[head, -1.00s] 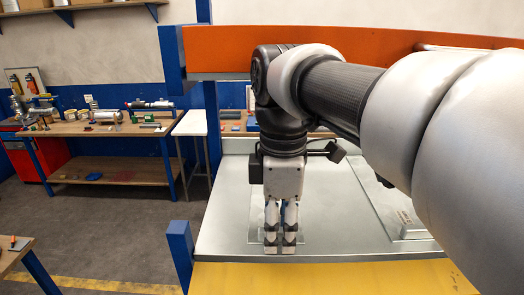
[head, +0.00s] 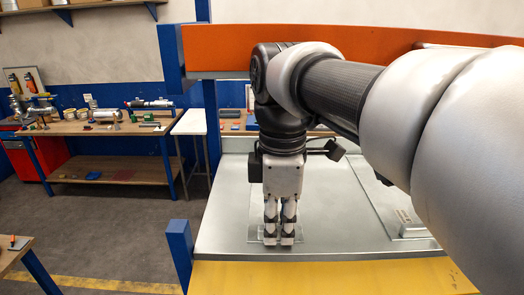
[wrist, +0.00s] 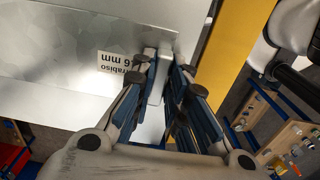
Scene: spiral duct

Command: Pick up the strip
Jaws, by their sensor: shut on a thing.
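My gripper (head: 279,240) points straight down over the metal bench top in the head view, its fingers close together. In the wrist view, the gripper (wrist: 161,70) is shut on a narrow pale grey strip (wrist: 155,90) between its two blue-padded fingers. The fingers hide much of the strip, and its lower end is hard to make out. In the head view the fingers cover the strip. I cannot tell whether it is clear of the surface.
A grey metal sheet with a white label (wrist: 121,70) lies beside the fingers in the wrist view. The metal bench top (head: 225,215) has a yellow front (head: 330,275). A small raised block (head: 413,229) sits at its right. A blue post (head: 179,250) stands at the left.

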